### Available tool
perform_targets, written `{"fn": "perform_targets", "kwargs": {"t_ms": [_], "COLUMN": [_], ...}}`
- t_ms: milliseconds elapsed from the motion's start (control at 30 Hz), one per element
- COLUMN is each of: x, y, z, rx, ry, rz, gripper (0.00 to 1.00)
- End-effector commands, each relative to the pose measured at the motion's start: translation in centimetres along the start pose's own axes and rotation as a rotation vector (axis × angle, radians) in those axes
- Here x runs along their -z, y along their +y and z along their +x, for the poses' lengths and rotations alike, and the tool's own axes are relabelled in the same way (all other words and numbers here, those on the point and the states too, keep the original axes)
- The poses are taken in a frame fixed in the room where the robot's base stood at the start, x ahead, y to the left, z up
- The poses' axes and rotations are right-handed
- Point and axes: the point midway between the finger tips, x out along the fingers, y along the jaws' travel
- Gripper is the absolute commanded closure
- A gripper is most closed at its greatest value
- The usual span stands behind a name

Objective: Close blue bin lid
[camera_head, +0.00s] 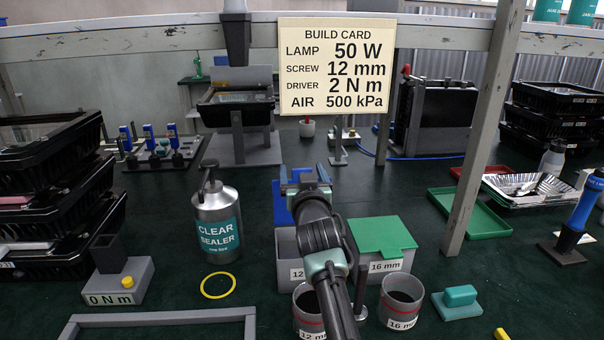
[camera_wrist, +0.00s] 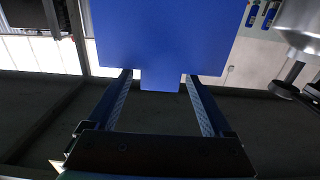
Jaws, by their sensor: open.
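The blue bin lid (camera_head: 281,204) stands raised at the back of the grey 12 mm bin (camera_head: 287,248), partly hidden behind my arm. In the wrist view the blue lid (camera_wrist: 170,35) fills the top middle, with a small tab at its lower edge. My gripper (camera_head: 305,176) is open, over the lid's upper part in the head view. In the wrist view its two fingers lie on either side of the tab, with gaps between. I cannot tell whether a finger touches the lid.
The green-lidded 16 mm bin (camera_head: 384,237) is shut beside the blue one. Two cups (camera_head: 401,302) stand in front of the bins. A sealer bottle (camera_head: 217,222) stands to the left, and a grey post (camera_head: 486,130) rises to the right.

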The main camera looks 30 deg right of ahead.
Motion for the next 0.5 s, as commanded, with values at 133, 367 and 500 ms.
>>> {"fn": "perform_targets", "kwargs": {"t_ms": [133, 367, 500], "x": [0.05, 0.05, 0.04], "y": [-0.02, -0.01, 0.0], "z": [0.04, 0.03, 0.02], "rx": [0.0, 0.0, 0.0], "ry": [0.001, 0.001, 0.001], "rz": [0.0, 0.0, 0.0], "gripper": [0.15, 0.38, 0.64]}}
